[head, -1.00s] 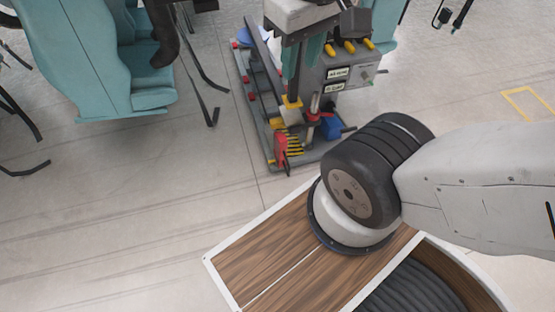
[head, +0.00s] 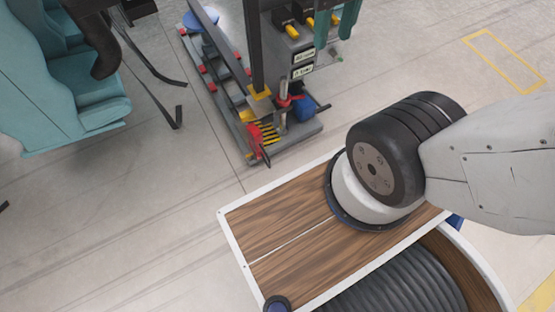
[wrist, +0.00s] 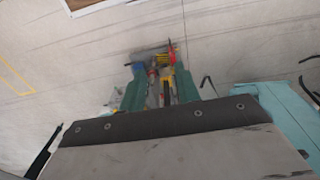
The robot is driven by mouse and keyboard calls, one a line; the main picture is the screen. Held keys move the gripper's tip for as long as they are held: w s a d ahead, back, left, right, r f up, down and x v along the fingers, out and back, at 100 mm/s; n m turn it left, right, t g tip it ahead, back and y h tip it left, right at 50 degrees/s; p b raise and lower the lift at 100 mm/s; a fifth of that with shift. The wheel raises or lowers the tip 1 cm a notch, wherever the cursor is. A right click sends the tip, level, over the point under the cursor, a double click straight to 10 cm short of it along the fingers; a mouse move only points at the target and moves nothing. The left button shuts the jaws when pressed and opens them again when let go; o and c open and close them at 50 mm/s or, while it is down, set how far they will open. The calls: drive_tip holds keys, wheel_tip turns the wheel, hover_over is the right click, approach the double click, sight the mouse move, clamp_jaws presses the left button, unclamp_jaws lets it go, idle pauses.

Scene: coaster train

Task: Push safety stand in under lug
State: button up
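A grey base plate (head: 300,138) with red end pieces stands on the floor. At its near end is a red upright piece (head: 257,143) beside yellow-black stripes (head: 266,129); I cannot tell surely whether it is the safety stand. A dark post ends in a yellow block (head: 258,97), possibly the lug. A red-collared grey post (head: 283,100) stands right of it. My gripper's teal fingers show at the top edge of the head view (head: 338,20). In the wrist view my gripper (wrist: 159,78) is open, its fingers apart, with the red and yellow parts between and beyond them.
Teal seats (head: 60,90) stand at left, with dark straps hanging near the floor. My wood-topped base fills the foreground. Floor is clear at right.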

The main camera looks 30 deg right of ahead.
drive_tip(key=w+a+f+g, duration=0.1)
drive_tip(key=w+f+g, duration=0.4)
drive_tip(key=w+f, duration=0.9)
drive_tip(key=m, duration=0.2)
hover_over(269, 161)
drive_tip(key=s, duration=0.1)
wheel_tip(269, 161, down, 36)
drive_tip(key=s+f+m+t, duration=0.1)
drive_tip(key=s+f, duration=0.2)
drive_tip(key=f, duration=0.9)
drive_tip(key=s+f+m, duration=0.1)
drive_tip(key=s+f, duration=0.1)
drive_tip(key=f, duration=1)
drive_tip(key=w+f+m+t, duration=0.1)
drive_tip(key=w+f, duration=0.1)
drive_tip(key=w+f+t, duration=0.1)
drive_tip(key=w+f, duration=0.1)
drive_tip(key=w+f+m+t, duration=0.1)
drive_tip(key=w+f, duration=0.1)
drive_tip(key=f, duration=0.1)
drive_tip(key=shift+d+m+t, duration=0.1)
drive_tip(key=shift+m+t, duration=0.2)
drive_tip(key=shift+t, duration=0.1)
drive_tip(key=shift+w+f, duration=0.15)
drive_tip(key=shift+f, duration=3.65)
